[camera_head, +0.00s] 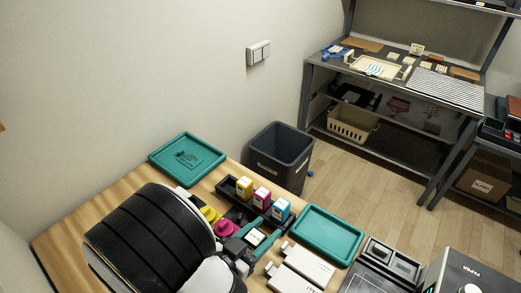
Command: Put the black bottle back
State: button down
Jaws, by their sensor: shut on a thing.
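My gripper (263,236), with teal fingers, is near the front middle of the table. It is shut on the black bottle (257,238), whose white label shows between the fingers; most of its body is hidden. A black rack (226,189) lies just beyond the gripper. In it stand a yellow-labelled bottle (244,187), a magenta one (262,197) and a cyan one (280,210). The rack's left end, beside the yellow bottle, looks empty. The held bottle is on the near side of the rack, and I cannot tell its height above the table.
A teal tray (165,160) lies at the back left, another (305,224) right of the rack. Yellow (210,214) and magenta (227,228) round pieces lie close left of the gripper. White flat pieces (305,262) and a machine (468,272) are at right. A bin (279,155) stands behind the table.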

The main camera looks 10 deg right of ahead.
send_over(263, 287)
notch_tip(263, 287, down, 3)
notch_tip(263, 287, down, 7)
jog(key=shift+f, duration=0.2)
jog(key=shift+c, duration=1.6)
grip_release()
jog(key=shift+o, duration=0.4)
jog(key=v, duration=0.7)
jog(key=shift+s+a+r, duration=0.15)
jog(key=shift+s, duration=0.1)
